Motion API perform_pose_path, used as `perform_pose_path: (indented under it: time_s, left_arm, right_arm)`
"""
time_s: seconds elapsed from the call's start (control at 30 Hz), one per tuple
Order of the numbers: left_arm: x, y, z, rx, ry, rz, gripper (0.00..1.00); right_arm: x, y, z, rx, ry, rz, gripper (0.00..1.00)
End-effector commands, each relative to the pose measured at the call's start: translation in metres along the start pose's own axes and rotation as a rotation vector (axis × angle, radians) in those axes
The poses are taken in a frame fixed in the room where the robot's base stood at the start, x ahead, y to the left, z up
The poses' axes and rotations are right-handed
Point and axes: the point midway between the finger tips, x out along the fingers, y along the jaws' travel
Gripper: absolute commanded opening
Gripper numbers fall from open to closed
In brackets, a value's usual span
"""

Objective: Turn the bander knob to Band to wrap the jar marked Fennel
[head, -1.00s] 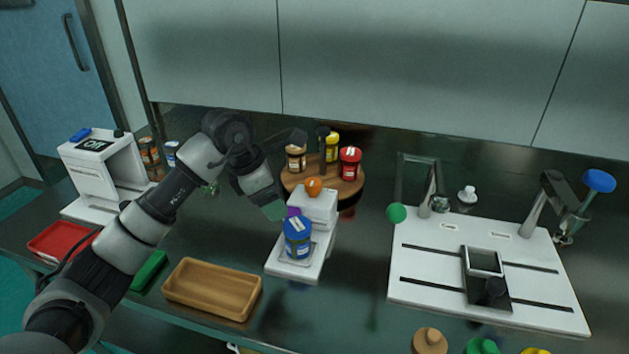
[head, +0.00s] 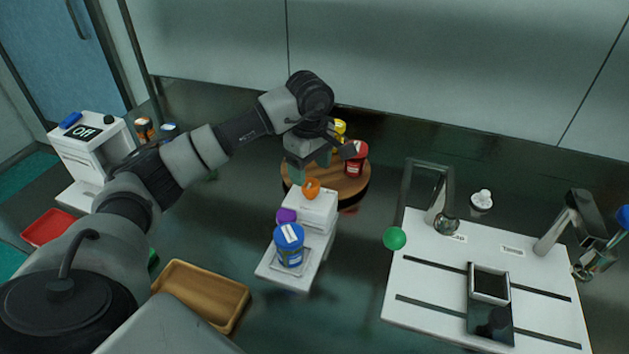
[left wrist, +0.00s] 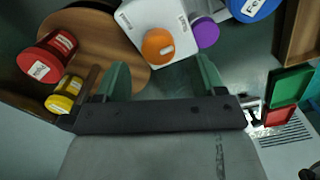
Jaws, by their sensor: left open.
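The white bander (head: 318,209) stands mid-counter, with an orange knob (head: 311,187) on top and a purple knob (head: 286,215) beside the jar. The blue jar (head: 289,245) stands upright on its front plate. In the left wrist view the jar (left wrist: 252,8) is cut off by the edge; its label starts with what looks like "Fe". My left gripper (head: 309,168) is open and empty, just behind and above the orange knob. In the left wrist view the orange knob (left wrist: 158,45) lies ahead between the two fingertips, apart from them. My right gripper is not in view.
A round wooden turntable (head: 355,187) with a red jar (head: 356,160) and a yellow jar (head: 340,128) stands close behind the bander. A wooden tray (head: 205,290) is at front left. A white board with slots (head: 430,275) and a green ball knob (head: 395,238) are to the right.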

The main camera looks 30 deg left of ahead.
Motion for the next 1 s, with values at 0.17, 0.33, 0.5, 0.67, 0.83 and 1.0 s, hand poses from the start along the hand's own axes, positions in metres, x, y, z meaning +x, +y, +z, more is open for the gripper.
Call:
perform_pose_path:
  time_s: [0.17, 0.33, 0.5, 0.67, 0.83, 1.0]
  left_arm:
    - [0.031, 0.000, 0.000, -0.002, -0.002, -0.003, 0.70]
    - [0.047, 0.000, 0.000, -0.001, -0.001, 0.000, 0.70]
    - [0.052, 0.001, 0.000, -0.001, -0.002, 0.002, 0.70]
    - [0.052, 0.001, 0.000, -0.001, -0.001, 0.002, 0.70]
    - [0.051, 0.001, 0.000, -0.002, -0.001, 0.002, 0.47]
    - [0.051, 0.001, 0.000, -0.002, -0.001, 0.002, 0.21]
  right_arm:
    - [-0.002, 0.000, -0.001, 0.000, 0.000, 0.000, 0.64]
    - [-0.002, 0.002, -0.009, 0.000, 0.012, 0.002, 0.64]
    - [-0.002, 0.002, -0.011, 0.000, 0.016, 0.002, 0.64]
    - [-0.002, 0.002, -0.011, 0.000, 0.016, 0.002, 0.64]
    - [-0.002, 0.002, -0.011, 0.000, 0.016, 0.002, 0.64]
    - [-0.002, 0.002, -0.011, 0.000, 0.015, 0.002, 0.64]
